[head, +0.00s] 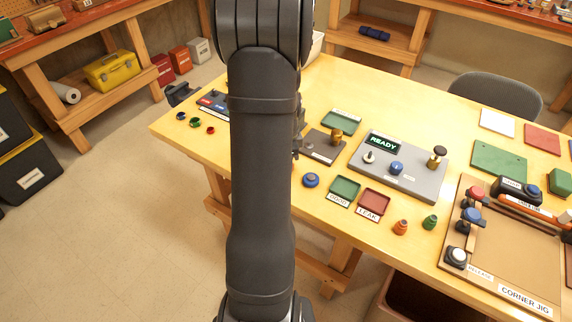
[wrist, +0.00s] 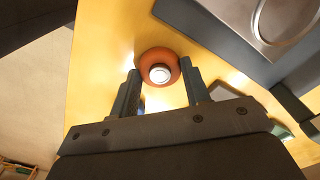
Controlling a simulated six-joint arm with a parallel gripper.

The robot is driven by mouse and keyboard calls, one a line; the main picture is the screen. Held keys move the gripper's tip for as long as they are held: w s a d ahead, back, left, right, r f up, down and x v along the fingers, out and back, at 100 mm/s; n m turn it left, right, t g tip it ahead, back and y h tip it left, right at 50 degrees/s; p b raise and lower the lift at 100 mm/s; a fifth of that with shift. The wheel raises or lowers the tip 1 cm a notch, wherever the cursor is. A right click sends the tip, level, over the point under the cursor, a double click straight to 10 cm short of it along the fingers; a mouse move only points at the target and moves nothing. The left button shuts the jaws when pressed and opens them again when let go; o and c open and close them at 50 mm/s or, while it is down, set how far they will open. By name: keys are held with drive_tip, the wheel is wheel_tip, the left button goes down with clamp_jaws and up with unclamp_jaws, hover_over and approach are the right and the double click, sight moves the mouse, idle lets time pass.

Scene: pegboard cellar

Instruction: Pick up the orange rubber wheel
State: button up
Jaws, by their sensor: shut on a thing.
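The orange rubber wheel (wrist: 158,54) shows in the wrist view as a round orange ring with a pale, shiny hub at its middle. My gripper (wrist: 160,72) is shut on it, with one dark finger at each side of the ring. Yellow tabletop shows around the wheel; I cannot tell whether it touches the table. In the head view my arm stands in front, and both the wheel and my gripper are hidden behind it.
In the wrist view a grey device (wrist: 225,30) lies close at the upper right. In the head view the table carries a green tray (head: 344,188), a red tray (head: 373,202), a grey READY panel (head: 415,178) and a corner jig (head: 515,250). A blue wheel (head: 311,180) sits right of my arm.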

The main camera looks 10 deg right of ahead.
drive_tip(key=shift+r, duration=0.55)
drive_tip(key=r, duration=0.2)
drive_tip(key=s+d+r, duration=0.1)
drive_tip(key=shift+r, duration=0.4)
drive_tip(key=s+d+r, duration=0.6)
drive_tip(key=s, duration=0.1)
drive_tip(key=w+a+f+n, duration=0.1)
drive_tip(key=w+a+n, duration=0.1)
drive_tip(key=w, duration=0.5)
drive_tip(key=w+a+f+n, duration=0.1)
drive_tip(key=w+a+n, duration=0.1)
drive_tip(key=w+a, duration=0.3)
drive_tip(key=w+a+f+n, duration=0.1)
drive_tip(key=w+a+n, duration=0.1)
drive_tip(key=w, duration=0.7)
drive_tip(key=shift+a+f, duration=0.2)
drive_tip(key=shift+a, duration=0.45)
drive_tip(key=shift+s+f, duration=0.1)
drive_tip(key=shift+f, duration=2.35)
drive_tip(key=shift+f, duration=0.45)
